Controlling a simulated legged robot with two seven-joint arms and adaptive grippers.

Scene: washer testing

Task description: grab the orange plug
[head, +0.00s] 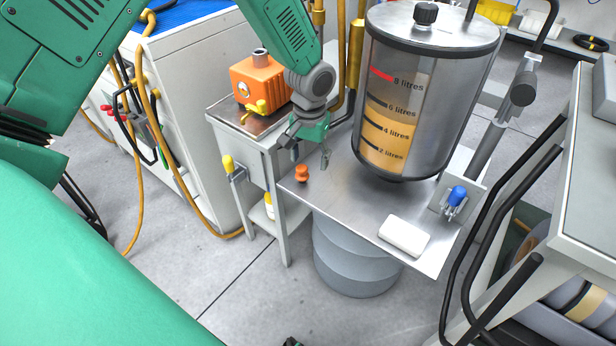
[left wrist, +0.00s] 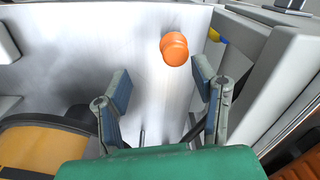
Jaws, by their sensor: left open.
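The orange plug (head: 302,173) stands on the steel tabletop (head: 345,205), close to its left edge. It also shows in the left wrist view (left wrist: 174,48), ahead of the fingertips and nearer the right finger. My left gripper (head: 307,158) is open and empty, its fingers just above and around the plug's far side in the head view. In the left wrist view its two fingers (left wrist: 160,92) stand apart with nothing between them. The plug looks apart from both fingers. My right gripper is not seen for certain.
A clear tank (head: 430,90) with litre marks stands behind on the right of the table. A white block (head: 404,236) and a blue-handled valve (head: 456,196) are at the right. An orange box (head: 262,80) sits on the side bench. The tabletop's front middle is clear.

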